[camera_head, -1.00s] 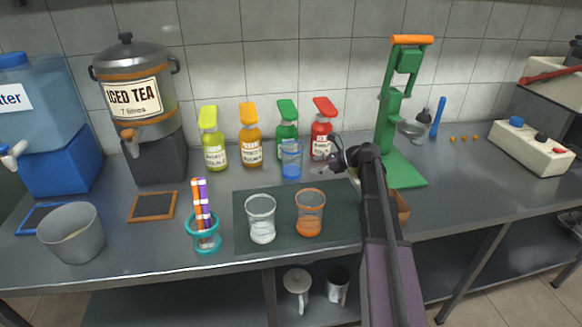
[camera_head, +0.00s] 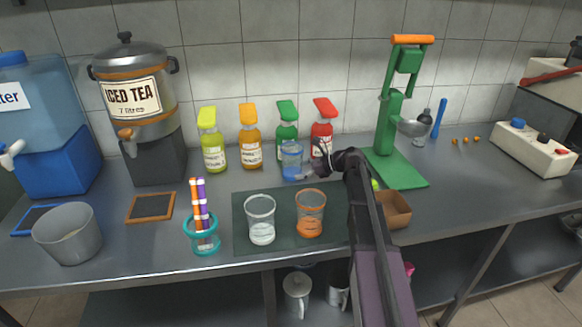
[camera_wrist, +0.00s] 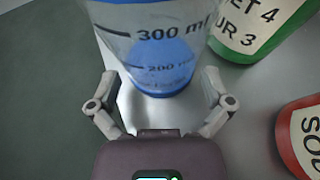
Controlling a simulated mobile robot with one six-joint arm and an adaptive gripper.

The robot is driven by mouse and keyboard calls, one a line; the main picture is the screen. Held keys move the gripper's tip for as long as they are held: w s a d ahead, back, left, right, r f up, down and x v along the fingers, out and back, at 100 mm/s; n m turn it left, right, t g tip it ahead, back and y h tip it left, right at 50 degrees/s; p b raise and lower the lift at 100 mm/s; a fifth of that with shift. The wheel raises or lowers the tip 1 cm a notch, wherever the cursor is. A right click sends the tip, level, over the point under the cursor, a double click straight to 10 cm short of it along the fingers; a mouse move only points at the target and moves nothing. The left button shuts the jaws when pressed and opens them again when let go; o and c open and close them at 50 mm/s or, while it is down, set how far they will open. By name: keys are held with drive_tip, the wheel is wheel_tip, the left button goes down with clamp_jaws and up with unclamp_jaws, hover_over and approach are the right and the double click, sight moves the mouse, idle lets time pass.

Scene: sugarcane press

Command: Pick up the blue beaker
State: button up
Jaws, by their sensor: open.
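My gripper (camera_head: 312,163) is just right of the beaker in the head view. In the wrist view my gripper (camera_wrist: 157,95) is open, one finger on each side of the beaker's lower part.
A green-capped bottle (camera_head: 287,128) and a red-capped bottle (camera_head: 322,130) stand close behind. A clear beaker (camera_head: 261,222) and an orange beaker (camera_head: 310,215) stand on the dark mat (camera_head: 243,242) in front.

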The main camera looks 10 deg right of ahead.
drive_tip(key=shift+x, duration=0.95)
drive_tip(key=c, duration=0.9)
drive_tip(key=shift+r, duration=0.15)
